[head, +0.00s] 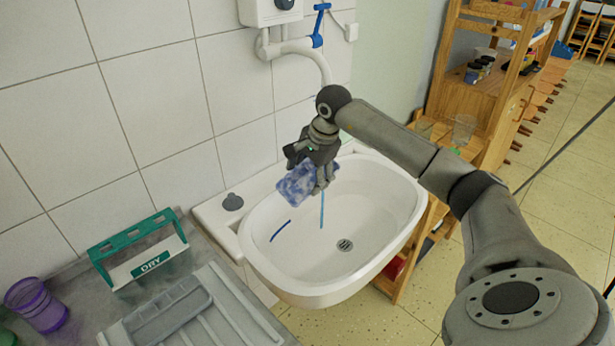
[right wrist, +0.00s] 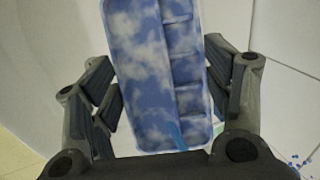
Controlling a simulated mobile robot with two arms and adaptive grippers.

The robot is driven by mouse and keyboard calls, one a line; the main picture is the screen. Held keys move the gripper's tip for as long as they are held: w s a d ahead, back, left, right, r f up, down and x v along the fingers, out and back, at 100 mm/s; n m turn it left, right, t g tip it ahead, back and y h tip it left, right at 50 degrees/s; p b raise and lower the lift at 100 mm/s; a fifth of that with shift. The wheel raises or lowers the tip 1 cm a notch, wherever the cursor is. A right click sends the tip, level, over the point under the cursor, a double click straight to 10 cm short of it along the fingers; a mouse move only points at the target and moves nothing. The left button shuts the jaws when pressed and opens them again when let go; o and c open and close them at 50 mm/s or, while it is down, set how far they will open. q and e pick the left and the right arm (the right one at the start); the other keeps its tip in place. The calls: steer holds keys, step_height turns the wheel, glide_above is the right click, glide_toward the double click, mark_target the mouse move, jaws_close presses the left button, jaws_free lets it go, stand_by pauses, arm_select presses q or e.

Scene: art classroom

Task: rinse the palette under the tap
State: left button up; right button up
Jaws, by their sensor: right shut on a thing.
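The palette (head: 297,186), blotched blue and white, is held over the basin, near its back left. In the right wrist view the palette (right wrist: 140,60) stands between the fingers, with a row of compartments along one side. My right gripper (head: 318,172) is shut on it. The tap (head: 300,47) is a white pipe with a blue lever (head: 319,22); its spout end is hidden behind my wrist. A thin blue streak (head: 322,209) hangs below the palette, perhaps running water. The white sink (head: 390,215) is below. My left gripper is not in view.
A grey counter (head: 75,270) at the left holds a grooved drying board (head: 225,310), a green-and-white rack marked DRY (head: 150,262) and a purple cup (head: 40,305). A wooden shelf (head: 470,100) stands right of the sink. Another blue streak (head: 281,231) marks the basin's left wall.

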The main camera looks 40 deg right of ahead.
steer(key=shift+s+d, duration=0.35)
steer(key=shift+s, duration=0.05)
steer(key=shift+w+a, duration=0.1)
steer(key=shift+w+a, duration=0.3)
steer(key=shift+w, duration=0.05)
steer(key=shift+s+d, duration=0.15)
stand_by(0.3)
steer(key=shift+s+d, duration=0.25)
steer(key=shift+s, duration=0.05)
steer(key=shift+s+a, duration=0.1)
steer(key=s+a+b, duration=0.1)
steer(key=s+a, duration=0.4)
steer(key=shift+s+a, duration=0.15)
steer(key=shift+a, duration=0.2)
stand_by(0.4)
stand_by(1.2)
